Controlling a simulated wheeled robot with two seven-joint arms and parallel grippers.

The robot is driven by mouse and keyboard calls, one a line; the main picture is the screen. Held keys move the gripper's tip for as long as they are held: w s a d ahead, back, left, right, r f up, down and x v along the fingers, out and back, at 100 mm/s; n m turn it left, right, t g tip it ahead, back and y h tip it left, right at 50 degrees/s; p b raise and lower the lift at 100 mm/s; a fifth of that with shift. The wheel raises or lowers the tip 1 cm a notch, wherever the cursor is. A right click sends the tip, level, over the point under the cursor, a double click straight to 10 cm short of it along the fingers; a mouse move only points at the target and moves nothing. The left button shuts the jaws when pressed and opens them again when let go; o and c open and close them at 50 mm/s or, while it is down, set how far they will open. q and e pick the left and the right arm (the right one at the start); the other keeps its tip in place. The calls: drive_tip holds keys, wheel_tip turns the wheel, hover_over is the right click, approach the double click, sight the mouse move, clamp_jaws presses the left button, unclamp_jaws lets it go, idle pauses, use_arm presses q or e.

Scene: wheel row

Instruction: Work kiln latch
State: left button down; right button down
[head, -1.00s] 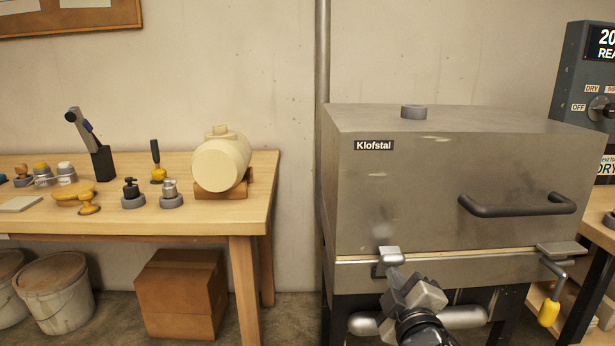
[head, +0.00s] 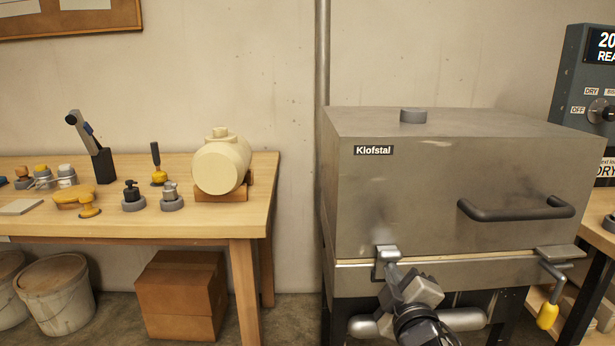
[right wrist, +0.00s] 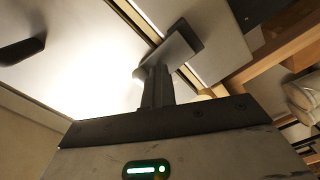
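The grey metal kiln (head: 440,200) has its lid down, with a dark bar handle (head: 515,210) on the front. A left latch (head: 387,256) sits at the lid seam; its metal plate also shows across the seam in the right wrist view (right wrist: 182,48). A right latch (head: 558,254) has a bent lever hanging down to a yellow grip (head: 548,315). My right gripper (head: 394,271) is at the left latch. Its fingers (right wrist: 157,86) look close together against the latch plate; whether they pinch anything is hidden. My left gripper is not in view.
A wooden workbench (head: 120,222) with small tools and a cream barrel-shaped object (head: 221,165) stands to the left. A cardboard box (head: 183,295) and buckets (head: 55,295) are below. A control panel (head: 590,90) stands at the right. A pipe (head: 322,60) runs up the wall.

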drive_tip(key=shift+w+r, duration=0.1)
drive_tip(key=shift+r, duration=0.3)
drive_tip(key=shift+a, duration=0.1)
drive_tip(key=s+f+p, duration=0.1)
drive_tip(key=s, duration=0.6)
drive_tip(key=shift+d+f+p, duration=0.2)
drive_tip(key=shift+p, duration=0.1)
drive_tip(key=shift+r, duration=0.1)
